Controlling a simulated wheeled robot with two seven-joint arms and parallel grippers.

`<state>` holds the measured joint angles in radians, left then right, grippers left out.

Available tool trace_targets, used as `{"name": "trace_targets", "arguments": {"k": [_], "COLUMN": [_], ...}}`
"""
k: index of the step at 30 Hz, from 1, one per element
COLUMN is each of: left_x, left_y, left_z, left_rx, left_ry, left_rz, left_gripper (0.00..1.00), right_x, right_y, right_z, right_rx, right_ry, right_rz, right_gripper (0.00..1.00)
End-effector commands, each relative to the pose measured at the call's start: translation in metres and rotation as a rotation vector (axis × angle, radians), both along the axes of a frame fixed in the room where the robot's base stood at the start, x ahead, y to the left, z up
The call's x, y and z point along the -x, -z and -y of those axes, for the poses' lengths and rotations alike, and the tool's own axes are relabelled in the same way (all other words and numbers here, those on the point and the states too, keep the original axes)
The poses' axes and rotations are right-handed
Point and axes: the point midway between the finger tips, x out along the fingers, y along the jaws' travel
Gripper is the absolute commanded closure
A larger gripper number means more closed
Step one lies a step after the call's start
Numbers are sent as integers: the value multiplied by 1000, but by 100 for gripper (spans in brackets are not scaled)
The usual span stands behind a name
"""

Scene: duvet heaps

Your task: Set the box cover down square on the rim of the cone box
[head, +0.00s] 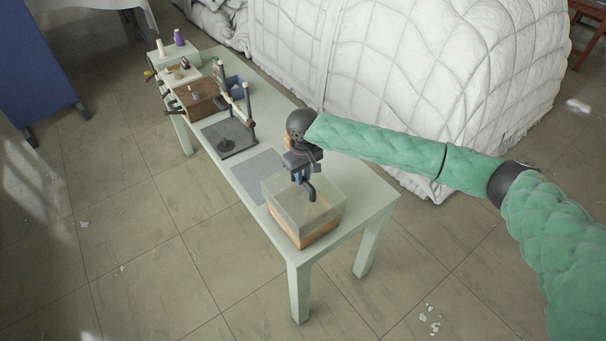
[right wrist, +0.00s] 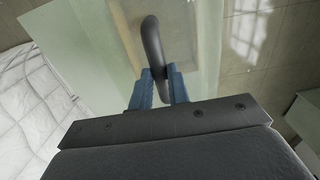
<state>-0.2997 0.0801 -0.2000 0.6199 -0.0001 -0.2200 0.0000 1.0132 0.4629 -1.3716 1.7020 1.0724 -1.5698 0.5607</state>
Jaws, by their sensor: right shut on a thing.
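The box cover (head: 280,203) is a clear, greenish box shape with a dark curved handle (head: 311,189) on top. It is over the cone box (head: 321,234), a low tan box at the near end of the pale green table. I cannot tell whether the cover touches the rim or hangs just above it, or whether it is quite square. My right gripper (head: 303,179) is above the cover, its blue fingers shut on the handle. The right wrist view shows the handle (right wrist: 151,40) between the fingers (right wrist: 160,78). My left gripper is not in view.
A grey mat (head: 257,172) lies bare behind the cover on the table (head: 355,208). Farther back are a dark stand (head: 229,138), a brown box (head: 200,98) and a purple bottle (head: 179,38). A white duvet heap (head: 410,75) rises along the table's far side.

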Motion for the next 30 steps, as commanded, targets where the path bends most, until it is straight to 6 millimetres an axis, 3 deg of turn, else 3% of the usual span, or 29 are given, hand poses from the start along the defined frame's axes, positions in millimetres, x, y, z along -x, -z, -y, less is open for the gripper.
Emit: {"name": "trace_targets", "arguments": {"k": [30], "left_x": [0], "left_y": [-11], "left_z": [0], "left_rx": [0], "left_ry": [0], "left_rz": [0], "left_gripper": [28], "right_x": [1], "right_y": [-2], "right_z": [0], "right_rx": [-1], "right_ry": [0], "right_rz": [-1], "right_gripper": [100]}}
